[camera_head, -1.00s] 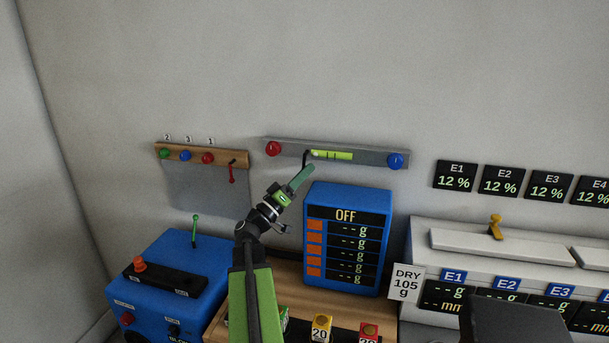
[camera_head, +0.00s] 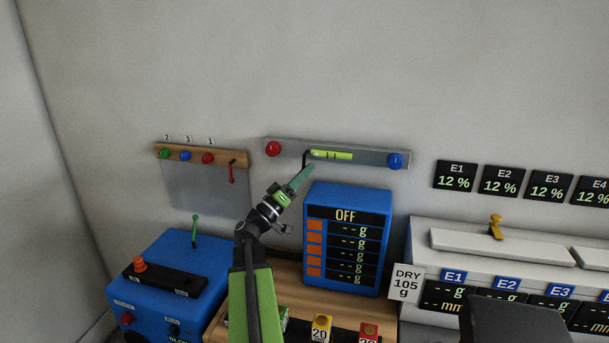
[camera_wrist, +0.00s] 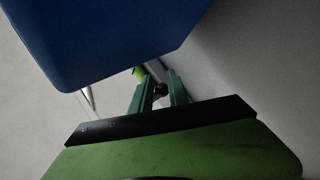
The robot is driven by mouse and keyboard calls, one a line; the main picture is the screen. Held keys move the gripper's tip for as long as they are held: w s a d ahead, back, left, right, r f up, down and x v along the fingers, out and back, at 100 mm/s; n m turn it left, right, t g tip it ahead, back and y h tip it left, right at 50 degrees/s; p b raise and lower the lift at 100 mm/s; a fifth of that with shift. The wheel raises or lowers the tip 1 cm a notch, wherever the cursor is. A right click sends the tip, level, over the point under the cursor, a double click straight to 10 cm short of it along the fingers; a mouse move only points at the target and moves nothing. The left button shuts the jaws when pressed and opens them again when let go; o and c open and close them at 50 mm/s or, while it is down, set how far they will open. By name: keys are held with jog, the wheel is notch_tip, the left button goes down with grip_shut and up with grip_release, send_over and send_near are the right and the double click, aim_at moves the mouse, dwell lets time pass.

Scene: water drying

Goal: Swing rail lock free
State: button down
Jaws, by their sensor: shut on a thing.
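A grey rail (camera_head: 360,160) is fixed on the wall, with a small dark bent lever (camera_head: 305,158) near the left end of its yellow-green vial (camera_head: 332,155). My gripper (camera_head: 311,168) reaches up to just below the rail, beside this lever. In the wrist view my gripper (camera_wrist: 160,91) has its two green fingers close together, shut on a small dark knob (camera_wrist: 160,89). It appears to be the lever's end; the fingers hide part of it. A red lever (camera_head: 231,172) hangs from the wooden rail (camera_head: 240,158) on the left, apart from my gripper.
A blue display box (camera_head: 346,240) reading OFF stands just below and right of my gripper, and fills the upper left of the wrist view (camera_wrist: 100,40). Red (camera_head: 273,149) and blue (camera_head: 395,161) knobs sit on the grey rail. The wall above is clear.

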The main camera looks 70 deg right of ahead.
jog(key=shift+r, duration=0.1)
dwell(0.5)
jog(key=c, duration=1.4)
grip_release()
jog(key=shift+o, duration=0.2)
jog(key=b+v, duration=0.8)
jog(key=v, duration=0.9)
jog(key=shift+f+b, duration=0.25)
jog(key=shift+b, duration=0.1)
jog(key=shift+w+a, duration=0.1)
jog(key=shift+w, duration=0.05)
